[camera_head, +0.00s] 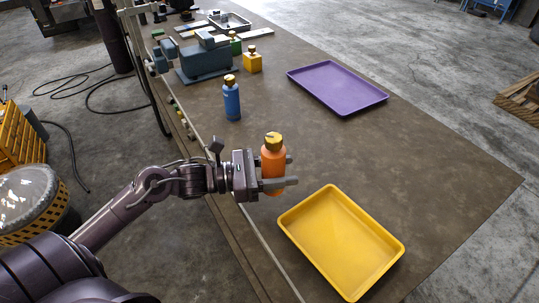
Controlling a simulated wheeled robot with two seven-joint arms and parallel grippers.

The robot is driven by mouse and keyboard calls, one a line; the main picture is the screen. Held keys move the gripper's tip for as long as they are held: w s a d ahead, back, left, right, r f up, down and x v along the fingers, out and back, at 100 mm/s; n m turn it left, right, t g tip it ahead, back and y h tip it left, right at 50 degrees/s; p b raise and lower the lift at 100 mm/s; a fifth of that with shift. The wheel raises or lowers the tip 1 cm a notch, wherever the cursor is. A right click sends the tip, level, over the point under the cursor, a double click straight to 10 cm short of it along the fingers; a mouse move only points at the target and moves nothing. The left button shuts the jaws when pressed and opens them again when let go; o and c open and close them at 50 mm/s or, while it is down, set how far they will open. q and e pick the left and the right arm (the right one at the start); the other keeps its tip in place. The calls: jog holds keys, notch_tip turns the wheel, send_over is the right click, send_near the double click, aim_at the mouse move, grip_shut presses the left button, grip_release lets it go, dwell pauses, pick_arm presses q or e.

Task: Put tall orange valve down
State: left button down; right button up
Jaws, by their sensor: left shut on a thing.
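The tall orange valve (272,158) is a bottle-shaped orange body with a gold top. It stands roughly upright between the fingers of my left gripper (278,172), which is shut on it. The gripper is over the near left part of the table, to the left of and behind the yellow tray (387,272). The gripper finger covers part of the valve's lower body. I cannot tell whether its base touches the table. My right gripper is not in view.
An empty purple tray (372,98) lies at the back right. A blue bottle-shaped part (232,103) stands behind my gripper. The brown table (440,165) is clear between the trays and at the right.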

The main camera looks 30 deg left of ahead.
pick_arm(q)
jog(key=w+a+r+n+t+y+b, duration=0.25)
jog(key=w+a+r+b, duration=0.2)
jog(key=w+r, duration=0.25)
jog(key=w+a+r+n+t+y+b, duration=0.2)
jog(key=w+a+r+y+b, duration=0.1)
jog(key=w+r+b, duration=0.3)
jog(key=shift+h, duration=0.25)
jog(key=shift+w+f+p, duration=0.2)
jog(key=shift+f+p, duration=1.5)
jog(key=shift+f, duration=7.95)
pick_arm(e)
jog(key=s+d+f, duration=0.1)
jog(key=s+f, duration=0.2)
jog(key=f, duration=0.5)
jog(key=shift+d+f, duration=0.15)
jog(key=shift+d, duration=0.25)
